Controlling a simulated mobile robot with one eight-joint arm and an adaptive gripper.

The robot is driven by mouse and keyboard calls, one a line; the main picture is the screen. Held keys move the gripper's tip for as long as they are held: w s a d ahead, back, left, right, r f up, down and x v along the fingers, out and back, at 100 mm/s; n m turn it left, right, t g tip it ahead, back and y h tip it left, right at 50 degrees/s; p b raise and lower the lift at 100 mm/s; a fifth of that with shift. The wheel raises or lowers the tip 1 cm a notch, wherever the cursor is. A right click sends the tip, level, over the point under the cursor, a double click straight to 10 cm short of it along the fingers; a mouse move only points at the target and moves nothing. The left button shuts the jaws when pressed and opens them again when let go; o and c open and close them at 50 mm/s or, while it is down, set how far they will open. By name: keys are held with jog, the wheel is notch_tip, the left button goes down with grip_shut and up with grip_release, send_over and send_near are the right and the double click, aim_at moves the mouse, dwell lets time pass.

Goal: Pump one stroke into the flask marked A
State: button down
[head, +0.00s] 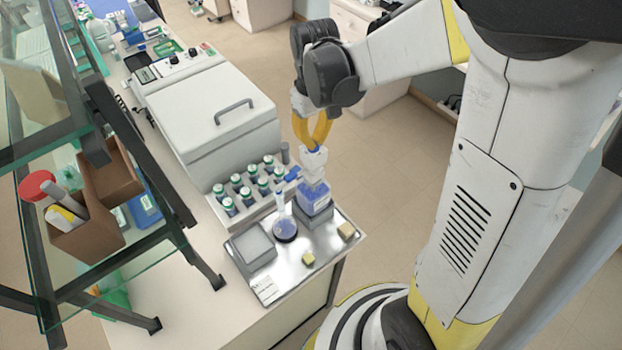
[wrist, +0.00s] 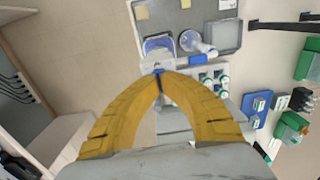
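A bottle of blue liquid (head: 314,203) with a white pump top (head: 314,163) stands on a grey block on the metal tray (head: 318,243). A flask (head: 285,229) with blue-violet liquid and a tall narrow neck stands just left of it. I cannot read a letter on it. My gripper (head: 315,148) points down with its yellow fingertips together, right above the pump top; whether they touch it is unclear. The wrist view shows the fingertips (wrist: 159,75) meeting over the pump top, with the bottle (wrist: 158,45) and flask (wrist: 192,41) beyond.
A rack of several green-capped bottles (head: 249,185) and a large white machine (head: 205,110) stand behind. Glass shelving is at the left.

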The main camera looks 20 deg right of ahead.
jog(key=shift+r+p, duration=2.5)
jog(key=shift+r, duration=1.25)
notch_tip(320, 180, up, 5)
jog(key=p, duration=0.3)
jog(key=s+f+m+t+b, duration=0.1)
jog(key=s+f+b, duration=0.3)
jog(key=f+b, duration=0.5)
jog(key=s+f+m+t+b, duration=0.1)
jog(key=s+f+t+b, duration=0.2)
jog(key=f+b, duration=0.6)
jog(key=s+f+m+t+b, duration=0.1)
jog(key=s+f+t+b, duration=0.2)
jog(key=b, duration=1.2)
notch_tip(320, 180, down, 6)
jog(key=s, duration=0.2)
jog(key=shift+s+m+b, duration=0.3)
jog(key=shift+s, duration=0.05)
jog(key=shift+r, duration=0.1)
